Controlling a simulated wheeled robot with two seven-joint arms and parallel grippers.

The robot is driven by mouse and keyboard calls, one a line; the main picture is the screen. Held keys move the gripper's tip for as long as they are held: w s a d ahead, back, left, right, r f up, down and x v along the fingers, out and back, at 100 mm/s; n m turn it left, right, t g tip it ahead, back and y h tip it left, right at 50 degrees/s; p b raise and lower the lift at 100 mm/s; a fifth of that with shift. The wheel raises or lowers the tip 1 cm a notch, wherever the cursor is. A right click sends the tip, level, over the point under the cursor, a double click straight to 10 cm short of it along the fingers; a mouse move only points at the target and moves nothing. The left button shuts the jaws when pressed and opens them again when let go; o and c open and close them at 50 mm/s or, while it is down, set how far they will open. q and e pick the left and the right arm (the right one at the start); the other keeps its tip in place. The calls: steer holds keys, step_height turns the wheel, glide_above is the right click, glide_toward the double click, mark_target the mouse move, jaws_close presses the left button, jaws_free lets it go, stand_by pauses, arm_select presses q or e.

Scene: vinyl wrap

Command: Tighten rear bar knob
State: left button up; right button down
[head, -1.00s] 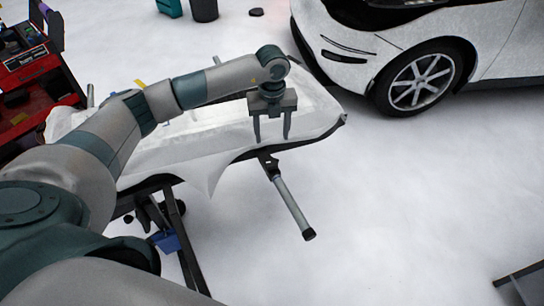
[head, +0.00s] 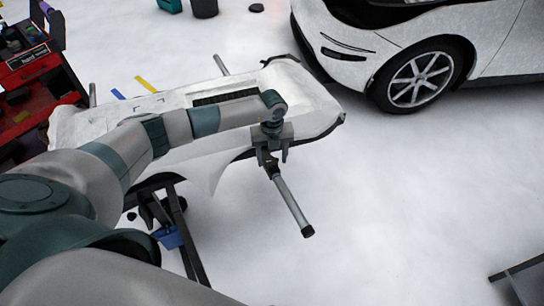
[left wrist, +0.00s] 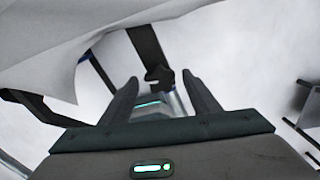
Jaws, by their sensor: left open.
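The rear bar knob (left wrist: 159,77) is a dark, lobed knob in the left wrist view, ahead of and between my open fingers. It sits by a black bracket where the grey bar (head: 289,200) sticks out from under the wrapped panel (head: 225,150). The bar ends in a black cap. My left gripper (head: 271,158) is over the inner end of this bar, at the panel's near edge. It also shows in the left wrist view (left wrist: 160,98), with its fingers apart and no object gripped. In the head view the gripper hides the knob. My right gripper is not seen.
White wrap film (left wrist: 45,60) hangs over the panel and fills the upper left of the wrist view. The dark stand (head: 180,225) is below the panel. A red tool cart (head: 35,85) is at left, a white car (head: 400,50) behind.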

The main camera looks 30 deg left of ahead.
arm_select(q)
steer(key=c, duration=1.1)
steer(key=shift+o, duration=0.2)
